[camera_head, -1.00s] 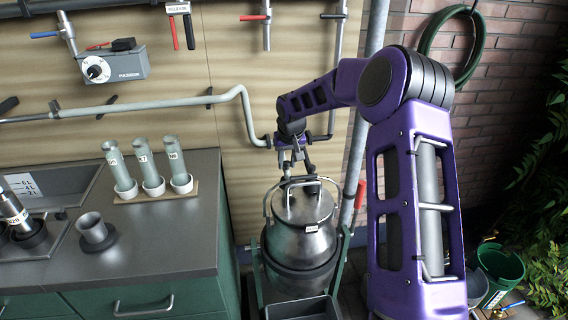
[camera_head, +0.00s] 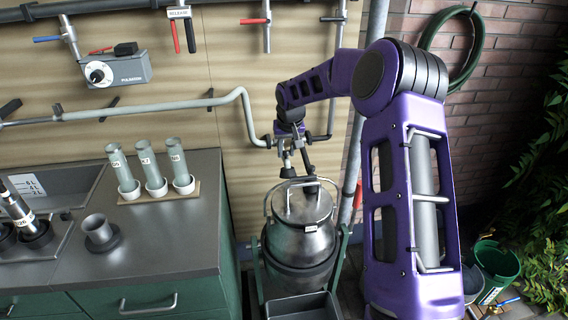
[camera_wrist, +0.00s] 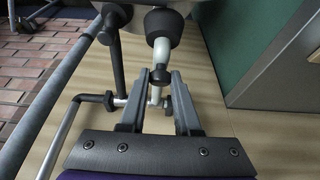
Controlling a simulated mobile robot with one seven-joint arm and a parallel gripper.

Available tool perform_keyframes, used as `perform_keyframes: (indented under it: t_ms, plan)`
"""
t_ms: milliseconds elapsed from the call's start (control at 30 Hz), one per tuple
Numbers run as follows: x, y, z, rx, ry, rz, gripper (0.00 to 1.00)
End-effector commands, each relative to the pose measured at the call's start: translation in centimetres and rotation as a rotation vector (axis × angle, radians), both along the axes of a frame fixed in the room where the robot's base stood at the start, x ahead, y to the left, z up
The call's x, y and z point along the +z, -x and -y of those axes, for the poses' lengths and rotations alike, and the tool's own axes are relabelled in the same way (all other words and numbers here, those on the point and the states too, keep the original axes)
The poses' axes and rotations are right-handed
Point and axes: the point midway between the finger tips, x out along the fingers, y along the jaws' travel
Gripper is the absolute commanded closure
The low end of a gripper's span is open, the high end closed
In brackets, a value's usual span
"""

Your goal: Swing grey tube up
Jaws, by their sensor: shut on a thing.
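My gripper (camera_wrist: 161,82) is shut on a short light grey tube (camera_wrist: 159,57) that ends in a dark cone-shaped tip (camera_wrist: 165,27). In the wrist view the fingers sit on either side of the tube's lower part, near a joint with a black elbow (camera_wrist: 109,99). In the head view my gripper is at the wall beside the end of the long grey pipe (camera_head: 160,106), above the metal churn (camera_head: 300,235). The dark tip (camera_head: 288,172) hangs just above the churn lid. My wrist hides most of the joint.
A dark upright tube (camera_wrist: 112,55) stands close to the left of the held tube. Three glass tubes stand in a rack (camera_head: 160,195) on the grey counter (camera_head: 150,245). A grey upright pipe (camera_head: 358,150) is right of the churn. The wall above is partly clear.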

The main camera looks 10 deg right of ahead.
Motion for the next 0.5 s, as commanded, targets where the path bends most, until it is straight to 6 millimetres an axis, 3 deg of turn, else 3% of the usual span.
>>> perform_keyframes:
  t_ms: [500]
  plan:
    - [0.87, -0.39, 0.02, 0.001, 0.0, 0.003, 1.0]
